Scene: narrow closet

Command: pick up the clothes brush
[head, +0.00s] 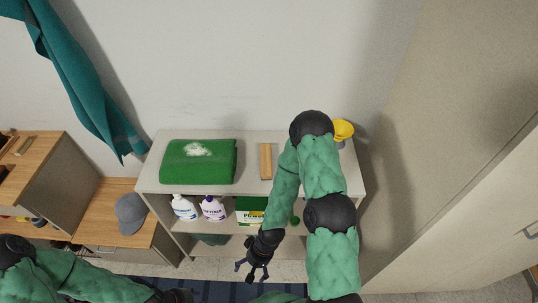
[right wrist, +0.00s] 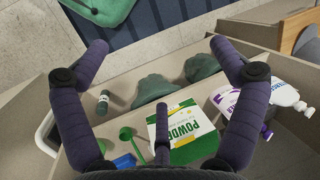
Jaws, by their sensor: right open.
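A light wooden bar, which looks like the clothes brush (head: 265,161), lies on the top of the white shelf unit (head: 255,143), right of a folded green cloth. Its bristles cannot be made out. My right gripper (head: 254,271) is open and empty, low in front of the shelf unit, apart from the brush and below it. In the right wrist view its spread fingers (right wrist: 157,50) have nothing between them, and the brush does not show. My left gripper (head: 178,295) is partly seen at the bottom edge; its opening is unclear.
The folded green cloth (head: 190,168) has a white patch on it. White bottles (head: 213,208) and a powder box (right wrist: 190,128) stand on the lower shelf. A yellow funnel-like thing (head: 343,129) is behind my right arm. A grey cap (head: 131,213) lies on the left cabinet.

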